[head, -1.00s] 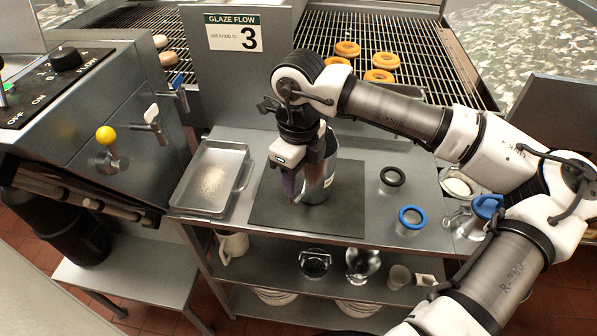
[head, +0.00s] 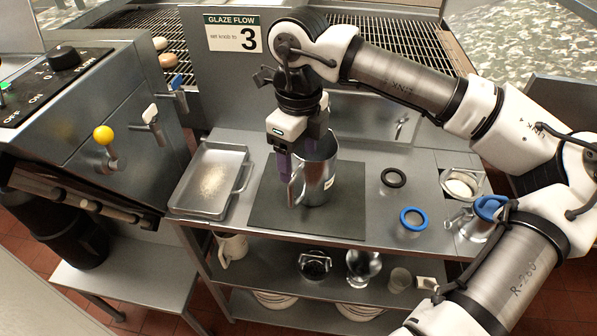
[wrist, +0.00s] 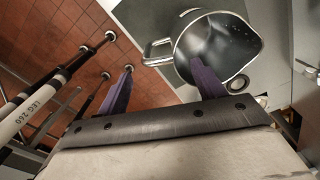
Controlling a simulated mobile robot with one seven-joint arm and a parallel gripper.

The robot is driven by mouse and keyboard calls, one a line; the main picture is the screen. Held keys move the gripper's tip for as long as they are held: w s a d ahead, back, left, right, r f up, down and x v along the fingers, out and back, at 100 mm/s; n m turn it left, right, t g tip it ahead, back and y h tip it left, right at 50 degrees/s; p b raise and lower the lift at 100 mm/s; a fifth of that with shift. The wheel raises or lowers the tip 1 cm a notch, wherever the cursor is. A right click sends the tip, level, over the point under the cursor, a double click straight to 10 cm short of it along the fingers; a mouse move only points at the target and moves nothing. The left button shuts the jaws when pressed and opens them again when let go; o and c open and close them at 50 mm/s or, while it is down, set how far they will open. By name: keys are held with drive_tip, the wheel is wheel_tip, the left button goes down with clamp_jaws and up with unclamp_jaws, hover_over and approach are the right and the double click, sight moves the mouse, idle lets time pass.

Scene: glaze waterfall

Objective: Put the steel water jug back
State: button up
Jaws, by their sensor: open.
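The steel water jug (head: 320,182) stands upright on the dark mat (head: 262,215) on the steel table. Its handle faces left and toward the camera. My gripper (head: 300,160) is above the jug, pointing down, with its purple fingers apart and nothing held. In the wrist view the jug (wrist: 222,45) shows its open mouth and its handle. One finger overlaps the jug's mouth and the other lies outside, to the left of the handle; whether either touches the jug I cannot tell.
A shallow tray (head: 240,185) sits left of the mat. The yellow-knobbed lever (head: 104,136) juts from the left machine.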

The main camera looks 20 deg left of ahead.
wheel_tip(320, 180, up, 7)
drive_tip(key=shift+f+b, duration=0.2)
drive_tip(key=shift+b, duration=0.1)
